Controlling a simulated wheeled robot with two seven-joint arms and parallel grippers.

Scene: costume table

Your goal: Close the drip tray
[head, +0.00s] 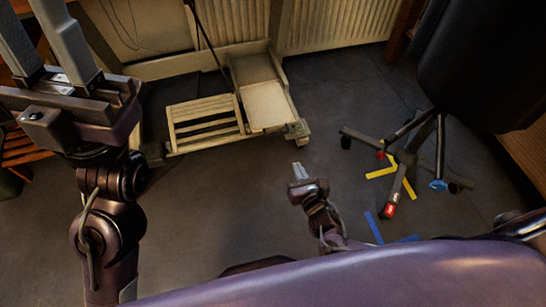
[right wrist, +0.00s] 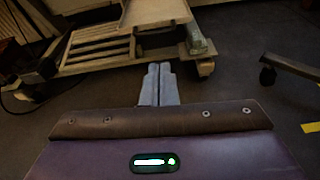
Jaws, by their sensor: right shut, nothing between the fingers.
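A low beige wheeled unit stands on the floor in front of the wall. It has a slatted rack (head: 205,122) on its left and a flat pale panel (head: 268,105) on its right that juts towards me. I cannot tell for certain which part is the drip tray. My right gripper (head: 299,166) is shut and empty, in front of the unit and below its right corner in the picture. In the right wrist view, the shut fingers (right wrist: 158,70) point at the unit's front edge, with the panel (right wrist: 155,12) beyond. My left gripper (head: 30,18) is raised at upper left, fingers apart and empty.
A dark swivel chair (head: 485,65) with a star base stands at the right. Yellow tape (head: 381,172) and blue tape (head: 374,227) mark the floor by it. A ribbed radiator (head: 335,22) is on the back wall. The grey floor (head: 205,210) between my arms is clear.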

